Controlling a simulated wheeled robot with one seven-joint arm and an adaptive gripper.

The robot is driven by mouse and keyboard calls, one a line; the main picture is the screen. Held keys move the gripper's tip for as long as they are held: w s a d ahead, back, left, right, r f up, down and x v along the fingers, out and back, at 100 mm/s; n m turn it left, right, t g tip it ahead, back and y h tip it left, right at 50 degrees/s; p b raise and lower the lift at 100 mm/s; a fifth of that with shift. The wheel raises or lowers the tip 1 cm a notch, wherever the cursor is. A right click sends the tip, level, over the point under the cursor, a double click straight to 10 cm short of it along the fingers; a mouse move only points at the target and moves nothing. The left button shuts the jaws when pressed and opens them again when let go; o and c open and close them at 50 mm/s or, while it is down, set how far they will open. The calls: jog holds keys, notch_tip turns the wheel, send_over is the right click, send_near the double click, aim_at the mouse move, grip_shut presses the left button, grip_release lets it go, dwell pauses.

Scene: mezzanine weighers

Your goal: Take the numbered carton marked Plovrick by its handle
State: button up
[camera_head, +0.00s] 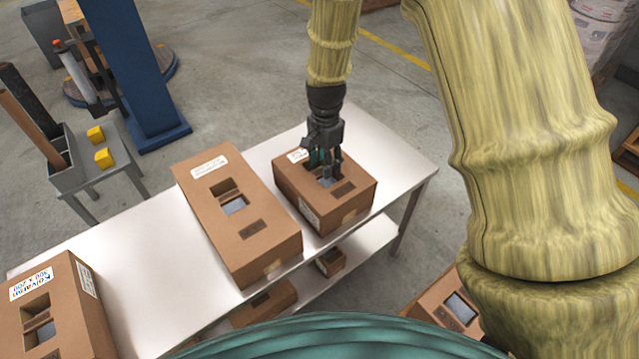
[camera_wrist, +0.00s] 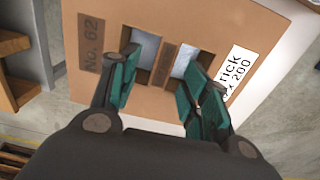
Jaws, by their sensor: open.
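The carton marked "...rick" (camera_head: 296,181) is brown and stands at the right end of the white table. In the wrist view its white label ends in "rick" and "x 200"; the rest is hidden by a finger. A dark patch reads "No. 62" (camera_wrist: 90,44). Its handle (camera_wrist: 165,62) is a cardboard strip between two cut-out openings in the top. My gripper (camera_head: 325,168) is open and points down at the carton's top. Its teal-padded fingers (camera_wrist: 158,72) stand on either side of the strip, at the openings. I cannot tell how deep the tips reach.
A larger brown carton (camera_head: 255,250) stands close on the left, and another labelled carton (camera_head: 75,320) at the table's left end. The white table (camera_head: 165,262) has bare room between them. Smaller boxes sit on the lower shelf. A blue column (camera_head: 135,60) stands behind.

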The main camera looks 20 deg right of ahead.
aim_at(323, 183)
jog(key=shift+s+f, duration=0.15)
jog(key=shift+s, duration=0.05)
jog(key=f, duration=0.3)
jog(key=shift+w+a+f, duration=0.15)
jog(key=shift+w, duration=0.1)
jog(key=shift+f, duration=0.6)
jog(key=shift+r, duration=0.1)
grip_shut()
